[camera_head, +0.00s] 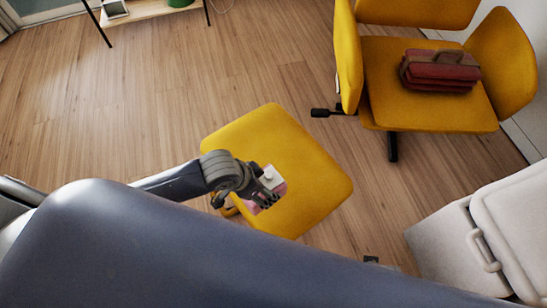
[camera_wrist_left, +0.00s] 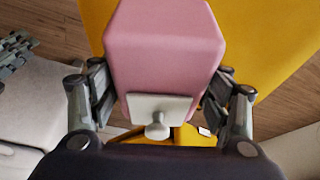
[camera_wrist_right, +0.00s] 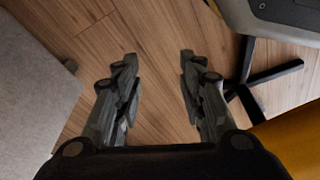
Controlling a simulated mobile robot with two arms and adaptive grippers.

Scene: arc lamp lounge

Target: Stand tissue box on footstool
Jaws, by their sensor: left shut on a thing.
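The tissue box (camera_wrist_left: 165,50) is pink with a pale panel and a knob at its near end. My left gripper (camera_head: 266,196) is shut on it, one finger on each side in the left wrist view. In the head view the tissue box (camera_head: 278,188) is mostly hidden by the gripper and appears over the yellow footstool (camera_head: 295,150). I cannot tell whether it touches the seat. The footstool (camera_wrist_left: 265,35) also shows behind the box in the left wrist view. My right gripper (camera_wrist_right: 155,75) is open and empty above the wooden floor.
A yellow armchair (camera_head: 400,105) with a dark red bundle (camera_head: 440,70) stands at the back right. A white case with a handle (camera_head: 485,250) is at the lower right. A low shelf (camera_head: 145,10) is at the back left. The footstool's far part is clear.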

